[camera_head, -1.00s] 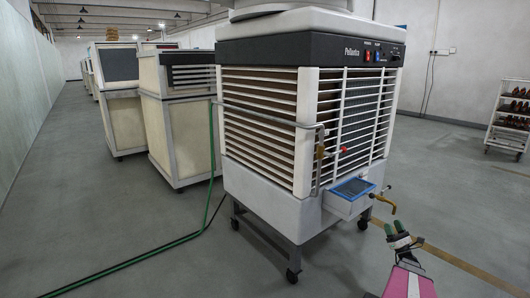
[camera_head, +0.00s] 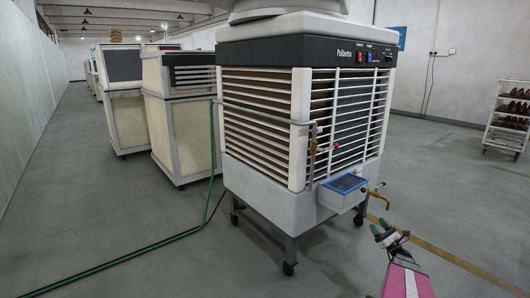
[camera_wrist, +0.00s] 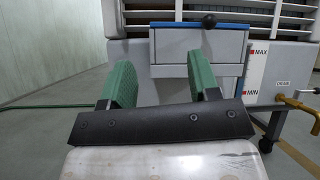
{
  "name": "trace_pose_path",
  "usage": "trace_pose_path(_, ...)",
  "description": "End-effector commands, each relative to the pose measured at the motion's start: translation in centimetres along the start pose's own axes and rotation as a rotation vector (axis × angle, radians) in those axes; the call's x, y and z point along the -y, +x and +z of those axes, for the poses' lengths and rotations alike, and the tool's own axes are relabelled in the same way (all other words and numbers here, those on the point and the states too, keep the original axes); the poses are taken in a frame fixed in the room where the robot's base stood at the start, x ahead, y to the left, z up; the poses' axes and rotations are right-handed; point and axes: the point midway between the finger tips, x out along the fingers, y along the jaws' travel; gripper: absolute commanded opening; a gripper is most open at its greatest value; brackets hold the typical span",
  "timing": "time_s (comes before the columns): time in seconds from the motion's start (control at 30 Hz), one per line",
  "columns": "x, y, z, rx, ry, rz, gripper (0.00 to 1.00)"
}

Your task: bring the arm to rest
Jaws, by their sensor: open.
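My gripper (camera_head: 384,234) has two green fingers and sits at the lower right of the head view, on a pink and grey arm. It is open and nothing shows between its fingers. In the wrist view the green fingers (camera_wrist: 160,78) point at the lower front of the air cooler (camera_head: 260,125). The cooler's box with a blue rim (camera_wrist: 198,50) is beyond the fingertips there. In the head view the gripper is apart from the cooler, to the lower right of that box (camera_head: 345,198).
A brass tap (camera_head: 379,201) sticks out beside the box, close to my gripper. A bent pipe with a red knob (camera_head: 336,146) runs along the cooler's front. A green hose (camera_head: 150,255) lies on the floor at left. A shoe rack (camera_head: 508,128) stands far right; the floor between is open.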

Motion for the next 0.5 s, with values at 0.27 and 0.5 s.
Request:
trace_pose_path(0.27,-7.8,4.5,-1.7,-0.176,-0.073,0.243,0.56)
trace_pose_path(0.5,-19.2,7.7,-3.6,-0.394,-0.235,0.649,0.56)
